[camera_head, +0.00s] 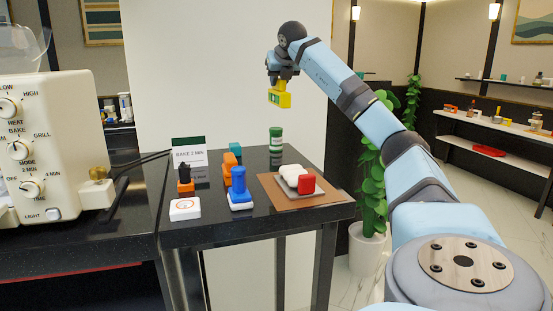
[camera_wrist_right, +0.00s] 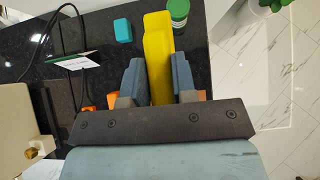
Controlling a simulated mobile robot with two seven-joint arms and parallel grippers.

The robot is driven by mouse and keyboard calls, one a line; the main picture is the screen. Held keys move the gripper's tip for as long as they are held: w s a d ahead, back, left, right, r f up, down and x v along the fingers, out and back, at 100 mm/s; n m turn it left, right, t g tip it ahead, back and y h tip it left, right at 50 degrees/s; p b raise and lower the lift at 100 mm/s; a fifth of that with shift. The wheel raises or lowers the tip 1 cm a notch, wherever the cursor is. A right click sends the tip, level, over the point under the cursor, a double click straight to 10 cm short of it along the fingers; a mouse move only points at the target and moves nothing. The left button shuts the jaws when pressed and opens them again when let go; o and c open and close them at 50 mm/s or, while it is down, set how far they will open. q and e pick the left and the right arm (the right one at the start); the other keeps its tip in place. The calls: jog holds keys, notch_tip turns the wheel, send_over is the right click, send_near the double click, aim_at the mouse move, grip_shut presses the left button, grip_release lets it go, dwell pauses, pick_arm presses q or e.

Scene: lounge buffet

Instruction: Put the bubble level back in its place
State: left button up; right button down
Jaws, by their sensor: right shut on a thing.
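The bubble level (camera_head: 279,98) is a yellow bar with a green patch on its side. My right gripper (camera_head: 282,82) is shut on it and holds it in the air, well above the back of the dark side table. In the right wrist view the yellow level (camera_wrist_right: 158,55) sticks out between the two blue-grey fingers (camera_wrist_right: 160,82). No spot marked for the level can be made out. My left gripper is not in view.
On the dark table (camera_head: 262,226) stand a green jar (camera_head: 276,140), a sign (camera_head: 190,160), a blue stamp-like object (camera_head: 239,187), orange and teal blocks, and a brown mat (camera_head: 291,204) with red and white items. A cream oven (camera_head: 60,130) stands left. A plant (camera_head: 373,185) stands right.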

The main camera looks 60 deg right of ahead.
aim_at(280, 100)
notch_tip(280, 100, down, 6)
jog(key=shift+s+f+b, duration=0.15)
jog(key=shift+f+b, duration=0.1)
jog(key=shift+b, duration=0.8)
notch_tip(280, 100, down, 13)
jog(key=shift+r+b, duration=0.1)
jog(key=shift+b, duration=1.05)
jog(key=shift+f, duration=0.2)
jog(key=c, duration=1.4)
grip_release()
jog(key=shift+f, duration=0.2)
jog(key=o, duration=0.5)
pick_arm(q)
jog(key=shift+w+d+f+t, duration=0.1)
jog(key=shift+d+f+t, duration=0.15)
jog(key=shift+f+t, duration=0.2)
pick_arm(e)
jog(key=shift+r, duration=0.1)
jog(key=shift+r, duration=0.1)
